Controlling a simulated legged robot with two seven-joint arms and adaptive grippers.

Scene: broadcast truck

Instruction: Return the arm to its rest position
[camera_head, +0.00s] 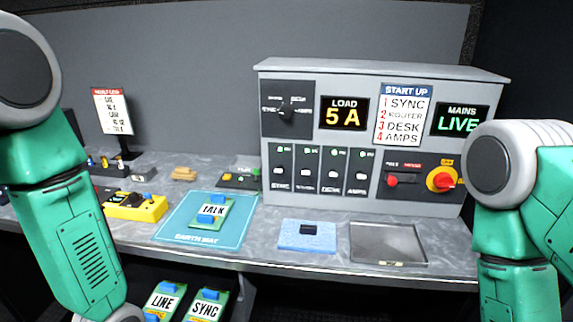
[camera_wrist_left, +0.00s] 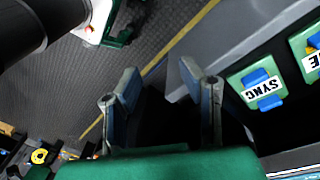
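My left arm (camera_head: 82,235) comes down the left side of the head view, and its gripper is below the picture edge. In the left wrist view my left gripper (camera_wrist_left: 160,85) has its two fingers apart with nothing between them. It hangs beside the SYNC module (camera_wrist_left: 262,88), in front of the desk. My right arm (camera_head: 515,225) shows at the right of the head view; its gripper is out of frame. The TALK module (camera_head: 211,211) lies on the blue mat (camera_head: 232,240) on the desk.
The grey control panel (camera_head: 385,70) stands on the desk (camera_head: 270,265), its display reading LIVE. A blue pad (camera_head: 290,243) with a black piece, a metal tray (camera_head: 388,245) and a yellow device (camera_head: 136,207) are on the desk. LINE (camera_head: 164,301) and SYNC modules sit below its front edge.

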